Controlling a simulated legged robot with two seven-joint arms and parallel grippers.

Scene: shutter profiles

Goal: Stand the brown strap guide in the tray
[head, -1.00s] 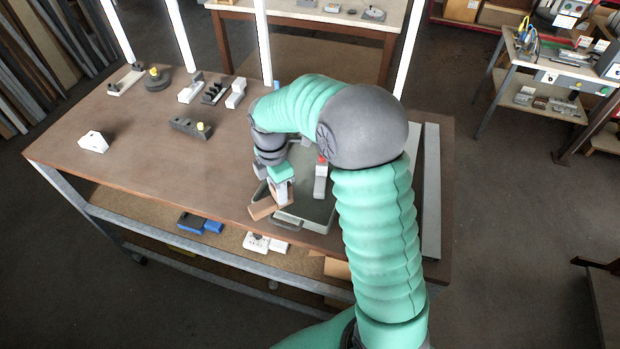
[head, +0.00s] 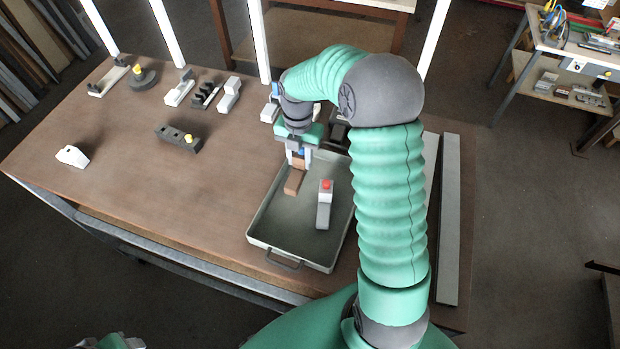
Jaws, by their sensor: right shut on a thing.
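The brown strap guide (head: 294,183) is a small brown block in the head view. My right gripper (head: 300,160) points down and is shut on its upper end. The guide shows over the back left part of the grey-green tray (head: 262,212), inside its rim. I cannot tell whether its lower end touches the tray floor. The fingers partly hide its top. A grey part with a red knob (head: 324,205) is in the tray, to the right of the guide and apart from it. A piece of my left arm or gripper shows at the bottom left edge, its fingers not visible.
Several small parts line the table's back. Long grey bars (head: 449,220) lie at the right. The tray's front is clear.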

